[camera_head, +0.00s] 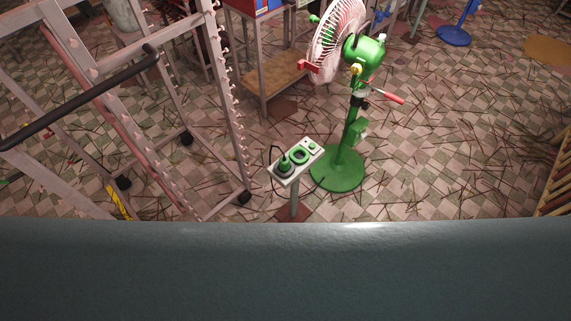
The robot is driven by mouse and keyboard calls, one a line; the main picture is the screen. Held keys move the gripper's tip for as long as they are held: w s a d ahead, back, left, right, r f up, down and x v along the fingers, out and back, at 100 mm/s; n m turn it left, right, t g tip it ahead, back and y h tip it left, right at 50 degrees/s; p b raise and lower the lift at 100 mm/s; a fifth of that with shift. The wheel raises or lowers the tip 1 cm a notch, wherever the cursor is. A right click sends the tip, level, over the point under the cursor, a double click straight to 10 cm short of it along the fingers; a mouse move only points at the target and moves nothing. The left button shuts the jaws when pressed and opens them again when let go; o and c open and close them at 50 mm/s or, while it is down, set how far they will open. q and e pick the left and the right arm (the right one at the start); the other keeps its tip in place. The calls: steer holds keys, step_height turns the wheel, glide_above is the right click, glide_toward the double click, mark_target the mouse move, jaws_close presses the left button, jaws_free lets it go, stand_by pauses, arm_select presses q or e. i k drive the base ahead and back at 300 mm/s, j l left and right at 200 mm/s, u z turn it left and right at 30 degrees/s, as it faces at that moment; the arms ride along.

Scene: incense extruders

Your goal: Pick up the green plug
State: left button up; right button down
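A small stand (292,182) with a tilted white top plate stands on the floor near the middle of the head view. Green round parts sit along the plate. What looks like the green plug (285,162) is at the plate's lower left end, over a dark round base, with a dark cable looping beside it. It is too small to tell whether the plug sits in a socket. Neither of my grippers shows in this view.
A green pedestal fan (338,171) stands just right of the stand. A tall metal rack (227,95) on wheels fills the left. A wooden-shelved table (274,75) is behind. Thin sticks litter the tiled floor (440,140), and open floor lies to the right.

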mark_target(284, 166)
steer(key=l+u, duration=0.15)
steer(key=u, duration=0.3)
steer(key=i+l+u, duration=0.1)
steer(key=u, duration=0.35)
steer(key=l+u, duration=0.3)
steer(key=u, duration=0.2)
steer(key=l+u, duration=0.25)
steer(key=l, duration=0.2)
steer(key=k+l+u, duration=0.1)
steer(key=l+u, duration=0.15)
steer(key=l, duration=0.15)
steer(key=k+l, duration=0.1)
steer(key=l, duration=0.3)
steer(key=k+l+u, duration=0.1)
steer(key=l, duration=0.25)
steer(key=k+l, duration=0.1)
steer(key=l, duration=0.3)
steer(key=k+l+u, duration=0.1)
steer(key=l, duration=0.25)
steer(key=k+l, duration=0.15)
steer(key=l, duration=0.6)
steer(key=i, duration=0.35)
steer(key=u, duration=0.05)
